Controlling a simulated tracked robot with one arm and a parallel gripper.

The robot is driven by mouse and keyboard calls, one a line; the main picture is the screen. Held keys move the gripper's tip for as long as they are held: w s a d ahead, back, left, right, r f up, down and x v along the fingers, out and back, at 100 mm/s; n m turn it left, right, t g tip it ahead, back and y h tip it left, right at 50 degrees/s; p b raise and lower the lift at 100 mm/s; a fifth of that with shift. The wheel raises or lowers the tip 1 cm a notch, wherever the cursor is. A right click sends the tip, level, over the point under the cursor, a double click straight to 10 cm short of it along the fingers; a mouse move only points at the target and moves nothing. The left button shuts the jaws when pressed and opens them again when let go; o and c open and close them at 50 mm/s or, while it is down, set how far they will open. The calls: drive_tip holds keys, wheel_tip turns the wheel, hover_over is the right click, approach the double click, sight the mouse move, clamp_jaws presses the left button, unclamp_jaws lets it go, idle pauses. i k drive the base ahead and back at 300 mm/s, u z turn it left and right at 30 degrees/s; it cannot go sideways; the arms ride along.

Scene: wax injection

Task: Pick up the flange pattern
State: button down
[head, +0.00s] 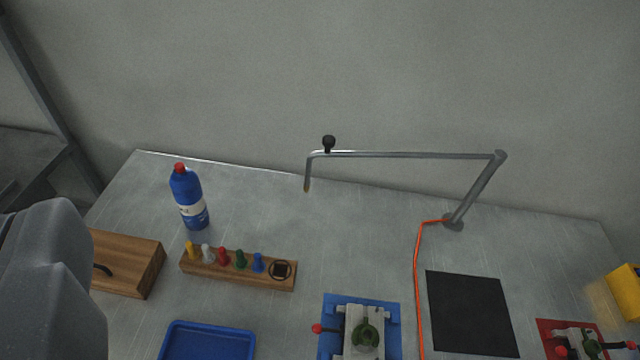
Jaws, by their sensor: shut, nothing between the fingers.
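A green rounded piece with a raised part (366,335) sits in a pale metal die on a blue base (391,310) at the bottom centre; it may be the flange pattern. Another green piece (591,347) sits in a similar die on a red base (545,326) at the bottom right, cut by the frame edge. I cannot tell for sure which of the two is the flange pattern. A grey rounded part of my arm fills the lower left. My gripper's fingers are not in view.
A wooden rack (220,270) holds several coloured pegs. A blue bottle (189,200), wooden box (128,262), blue tray (210,325) and black mat (470,312) are on the metal table (345,240). A jointed metal arm (400,155) with an orange cable (417,270) stands behind.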

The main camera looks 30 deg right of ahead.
sight(358, 337)
drive_tip(key=z, duration=0.2)
drive_tip(key=k, duration=1.45)
drive_tip(key=z, duration=0.45)
